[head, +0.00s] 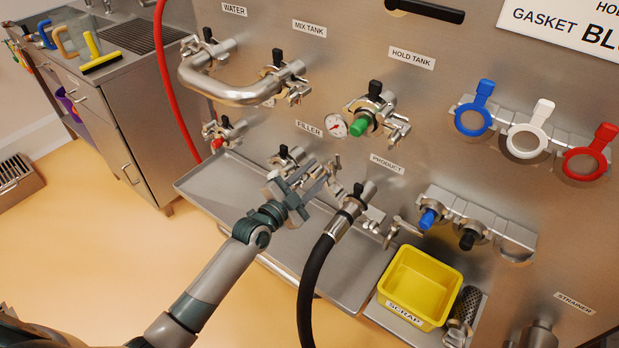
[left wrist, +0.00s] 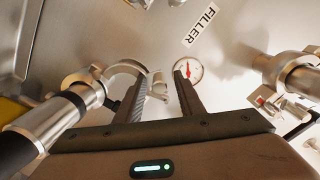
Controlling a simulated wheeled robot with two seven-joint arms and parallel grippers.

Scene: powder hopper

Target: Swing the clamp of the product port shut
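The product port (head: 366,188) is on the steel panel below the PRODUCT label. A metal hose end (head: 338,226) with a black hose (head: 315,275) is at it; the hose end also shows in the left wrist view (left wrist: 58,115). In that view, a curved clamp half (left wrist: 118,70) stands out from the port, looking open, with a small metal end piece (left wrist: 157,86) between my fingers. My left gripper (head: 328,178) is open beside the port on its left; its fingers show in the left wrist view (left wrist: 160,88). Contact cannot be told. My right gripper is not in view.
The filler port (head: 287,158) is close to the left of my gripper. A gauge (head: 335,125) and the hold tank port (head: 370,112) are above. A steel tray (head: 235,205) lies below. A yellow scrap bin (head: 421,285) and a fitting rack (head: 470,210) are at the right.

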